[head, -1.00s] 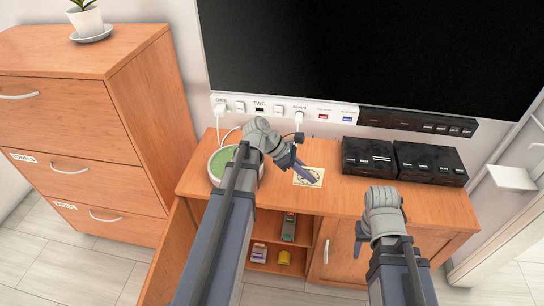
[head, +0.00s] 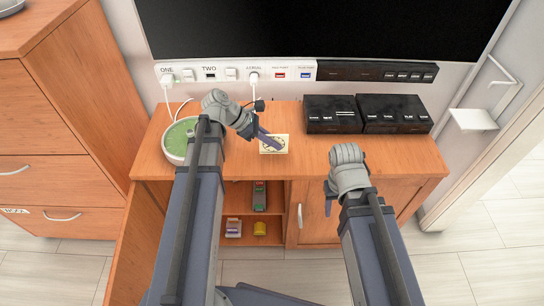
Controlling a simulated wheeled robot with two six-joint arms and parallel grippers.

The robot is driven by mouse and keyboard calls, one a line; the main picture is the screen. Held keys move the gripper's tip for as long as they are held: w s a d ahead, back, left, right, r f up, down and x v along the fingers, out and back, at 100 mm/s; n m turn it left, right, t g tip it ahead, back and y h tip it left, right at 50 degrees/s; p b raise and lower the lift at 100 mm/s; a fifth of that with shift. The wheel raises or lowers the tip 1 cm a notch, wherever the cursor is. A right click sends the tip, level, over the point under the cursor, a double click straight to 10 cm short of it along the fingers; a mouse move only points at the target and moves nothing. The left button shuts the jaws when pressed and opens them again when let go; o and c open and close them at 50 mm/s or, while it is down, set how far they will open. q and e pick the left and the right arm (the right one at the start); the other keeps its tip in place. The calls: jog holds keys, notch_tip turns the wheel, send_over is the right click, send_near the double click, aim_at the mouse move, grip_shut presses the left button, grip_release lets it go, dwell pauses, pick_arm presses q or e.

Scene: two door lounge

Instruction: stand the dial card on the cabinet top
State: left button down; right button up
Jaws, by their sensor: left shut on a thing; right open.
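The dial card (head: 280,149) is a small cream square with a dark round dial on its face. It is at the wooden cabinet top (head: 300,168), left of the black boxes. My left gripper (head: 268,139) is shut on the card, and its fingers cover part of the dial. I cannot tell whether the card's lower edge touches the top, or how far it tilts. My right gripper (head: 328,196) is open and empty in front of the cabinet's right part.
A green-topped round bowl (head: 178,141) stands at the left of the top. Two black boxes (head: 333,115) stand at the back right. A white socket strip (head: 230,75) with plugged cables runs behind. The lower left compartment is open and holds small items (head: 260,195).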

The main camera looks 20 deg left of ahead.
aim_at(276, 151)
pick_arm(q)
jog(key=shift+f+b, duration=1.9)
jog(key=shift+f, duration=0.2)
jog(key=shift+r, duration=0.15)
jog(key=c, duration=1)
grip_release()
jog(key=shift+r+p, duration=0.2)
jog(key=shift+p, duration=0.1)
jog(key=p+v, duration=0.8)
jog(key=v, duration=0.3)
jog(key=shift+s+a+r, duration=0.15)
jog(key=shift+a, duration=0.25)
